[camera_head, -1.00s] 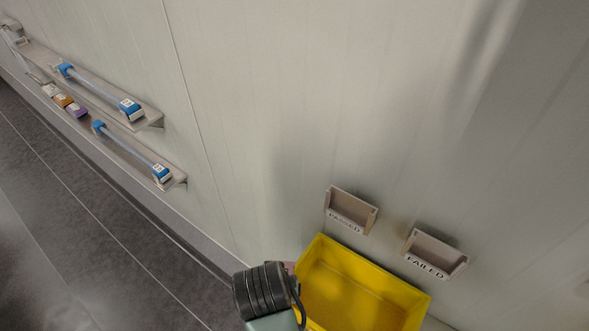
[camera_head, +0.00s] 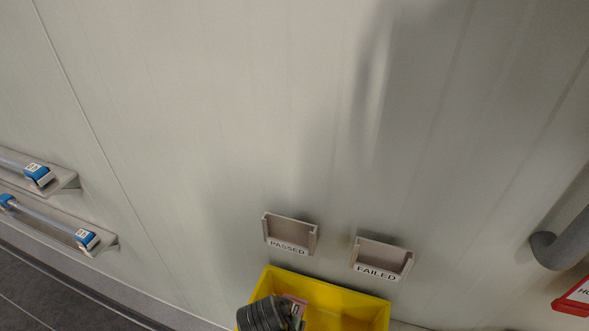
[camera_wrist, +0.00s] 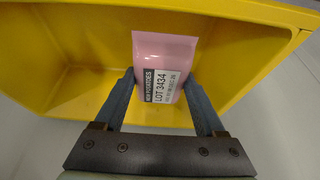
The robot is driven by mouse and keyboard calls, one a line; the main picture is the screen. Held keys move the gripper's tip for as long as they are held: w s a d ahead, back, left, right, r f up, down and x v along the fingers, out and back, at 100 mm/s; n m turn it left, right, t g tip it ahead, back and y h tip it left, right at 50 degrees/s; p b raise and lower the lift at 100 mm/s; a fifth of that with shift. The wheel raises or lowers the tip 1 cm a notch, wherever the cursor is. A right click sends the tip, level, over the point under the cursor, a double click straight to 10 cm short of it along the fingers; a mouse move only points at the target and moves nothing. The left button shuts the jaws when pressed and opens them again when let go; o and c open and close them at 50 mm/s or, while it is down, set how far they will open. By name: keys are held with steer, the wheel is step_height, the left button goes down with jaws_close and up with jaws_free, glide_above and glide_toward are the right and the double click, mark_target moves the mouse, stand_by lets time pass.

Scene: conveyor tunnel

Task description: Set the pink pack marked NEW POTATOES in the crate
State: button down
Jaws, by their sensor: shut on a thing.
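The pink pack (camera_wrist: 165,50) has a label reading NEW POTATOES and LOT 3434. In the wrist view it sits between the two fingers of my gripper (camera_wrist: 160,92), which is shut on it. The yellow crate (camera_wrist: 55,55) spreads behind and around the pack in that view. In the head view the crate (camera_head: 345,300) is at the bottom, below the wall holders, and my wrist is at its left side. A small part of the pack (camera_head: 299,301) shows there beside my wrist. I cannot tell how far the pack is above the crate floor.
Two wall holders, marked PASSED (camera_head: 289,236) and FAILED (camera_head: 381,259), hang above the crate. Wall shelves (camera_head: 50,218) with blue-ended tubes are at the left. A grey pipe (camera_head: 565,242) and a red-edged sign (camera_head: 575,298) are at the right.

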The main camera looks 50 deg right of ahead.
steer(key=shift+w+f, duration=0.1)
steer(key=shift+f, duration=2.85)
steer(key=shift+f, duration=0.1)
